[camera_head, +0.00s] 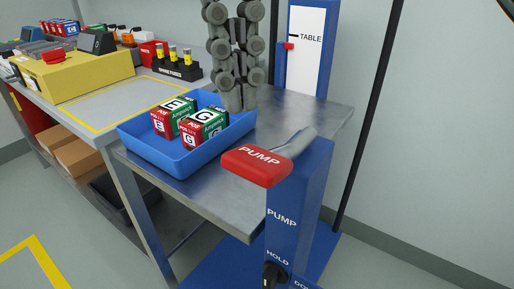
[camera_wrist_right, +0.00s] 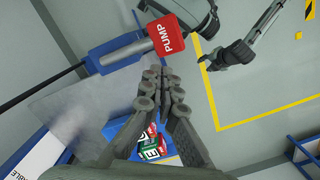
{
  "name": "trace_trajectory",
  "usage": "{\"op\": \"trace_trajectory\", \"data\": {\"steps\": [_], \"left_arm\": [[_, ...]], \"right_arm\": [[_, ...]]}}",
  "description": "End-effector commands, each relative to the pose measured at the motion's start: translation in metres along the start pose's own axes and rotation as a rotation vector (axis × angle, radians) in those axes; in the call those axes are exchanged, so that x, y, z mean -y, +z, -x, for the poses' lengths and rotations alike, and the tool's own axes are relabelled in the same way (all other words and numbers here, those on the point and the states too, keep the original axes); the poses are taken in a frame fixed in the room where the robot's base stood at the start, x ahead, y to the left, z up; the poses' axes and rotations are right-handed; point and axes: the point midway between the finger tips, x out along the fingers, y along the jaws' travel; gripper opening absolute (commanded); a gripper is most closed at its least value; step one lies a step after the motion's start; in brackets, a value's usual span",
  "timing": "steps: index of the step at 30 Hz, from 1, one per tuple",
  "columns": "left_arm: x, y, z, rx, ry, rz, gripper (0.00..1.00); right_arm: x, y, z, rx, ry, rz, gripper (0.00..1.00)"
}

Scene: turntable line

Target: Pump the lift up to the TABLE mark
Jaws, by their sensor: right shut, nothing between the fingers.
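The lift has a grey metal platform (camera_head: 190,192) beside the workbench. Its white scale panel (camera_head: 308,65) carries the TABLE mark (camera_head: 310,38). A red pointer (camera_head: 288,46) sits slightly below that mark's line. The red PUMP pad (camera_head: 257,166) caps a grey lever on the blue post (camera_head: 292,205); the pad also shows in the wrist view (camera_wrist_right: 166,35). My right gripper (camera_head: 237,104) is shut and empty, above the platform behind the blue tray, apart from the pad. In the wrist view, dark links that may be my left arm show at upper right; their jaws are unclear.
A blue tray (camera_head: 178,157) with several red-green boxes stands on the platform. The post's lower part has HOLD lettering and a black knob (camera_head: 270,274). The workbench (camera_head: 105,103) at left holds a yellow device (camera_head: 78,78) and a black rack (camera_head: 176,70). A dark pole stands at right.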

Motion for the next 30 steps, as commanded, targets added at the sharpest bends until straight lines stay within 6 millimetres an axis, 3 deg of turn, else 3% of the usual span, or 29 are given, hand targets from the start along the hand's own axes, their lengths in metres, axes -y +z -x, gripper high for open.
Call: {"op": "trace_trajectory", "data": {"steps": [6,12,30], "left_arm": [[0.000,0.000,0.000,0.000,0.000,0.000,0.40],[0.000,0.000,0.000,0.000,0.000,0.000,0.40],[0.000,0.000,0.000,0.000,0.000,0.000,0.40]], "right_arm": [[0.000,0.000,0.047,-0.005,0.001,-0.004,0.00],[0.000,0.000,0.069,-0.001,0.001,-0.001,0.00],[0.000,0.001,0.073,0.000,0.000,0.001,0.00]]}}
